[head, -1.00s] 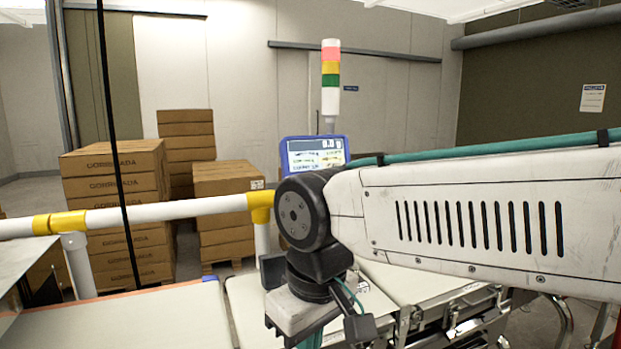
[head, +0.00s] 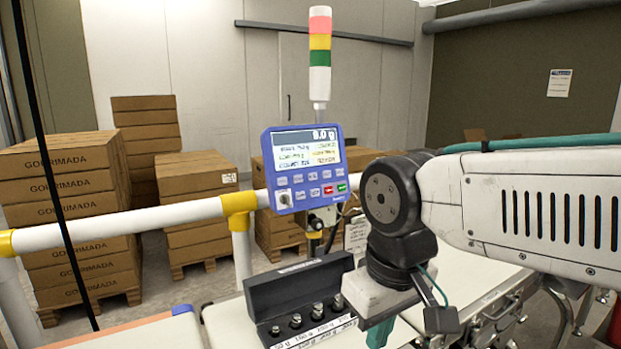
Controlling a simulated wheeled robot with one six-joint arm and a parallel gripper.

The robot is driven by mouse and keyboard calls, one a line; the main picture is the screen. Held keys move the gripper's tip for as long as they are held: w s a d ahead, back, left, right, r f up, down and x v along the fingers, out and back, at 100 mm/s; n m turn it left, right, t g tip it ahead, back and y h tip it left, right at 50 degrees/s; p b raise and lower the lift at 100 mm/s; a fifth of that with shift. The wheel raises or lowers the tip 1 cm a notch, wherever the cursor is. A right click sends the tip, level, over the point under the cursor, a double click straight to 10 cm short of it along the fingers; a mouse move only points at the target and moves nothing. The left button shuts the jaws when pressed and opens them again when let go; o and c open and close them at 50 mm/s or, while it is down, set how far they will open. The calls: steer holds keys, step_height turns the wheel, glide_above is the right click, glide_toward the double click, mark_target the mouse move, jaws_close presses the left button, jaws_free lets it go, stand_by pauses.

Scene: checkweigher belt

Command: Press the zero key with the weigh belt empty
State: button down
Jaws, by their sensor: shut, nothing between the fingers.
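The blue indicator (head: 306,167) stands on a post behind the belts, its screen and key rows facing me. Its top line looks like 0.0 g or 8.0 g; I cannot tell which. The key labels are too small to read, so I cannot pick out the zero key; a red and a green key show in the lower row. A pale belt (head: 222,322) shows at the lower middle, partly hidden by a black box and my arm. My gripper (head: 379,334) points down at the bottom edge, right of the box and below the indicator, empty, its tips cut off.
The open black box (head: 308,278) holds several metal weights (head: 318,311); I cannot tell whether it rests on the belt. A white-yellow rail (head: 165,218) runs left of the indicator. A light tower (head: 320,55) rises behind it. Carton stacks (head: 65,180) stand behind.

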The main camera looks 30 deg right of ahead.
steer(key=n+t+h, duration=0.1)
steer(key=t+h, duration=0.2)
steer(key=t, duration=1.2)
glide_toward(298, 179)
steer(key=s+a+f, duration=0.1)
steer(key=s+a, duration=0.2)
steer(key=s, duration=0.2)
steer(key=shift+w+d+r+n+t+h, duration=0.15)
steer(key=shift+w+d+r+t+h, duration=0.3)
steer(key=shift+d+t, duration=0.5)
steer(key=shift+w+d+r+n+t+h, duration=0.25)
steer(key=shift+d+t+h, duration=0.35)
steer(key=shift+t, duration=0.6)
steer(key=shift+w+d+r+n+t+h, duration=0.1)
steer(key=shift+w+d+r+t+h, duration=0.15)
steer(key=shift+d+r+t+h, duration=0.5)
steer(key=shift+f+t, duration=0.3)
steer(key=shift+w, duration=0.1)
steer(key=shift+w+f, duration=0.4)
steer(key=shift+w, duration=1)
steer(key=shift+w+f, duration=0.4)
steer(key=shift+w, duration=0.95)
steer(key=shift+w+f, duration=0.45)
steer(key=shift+w, duration=0.95)
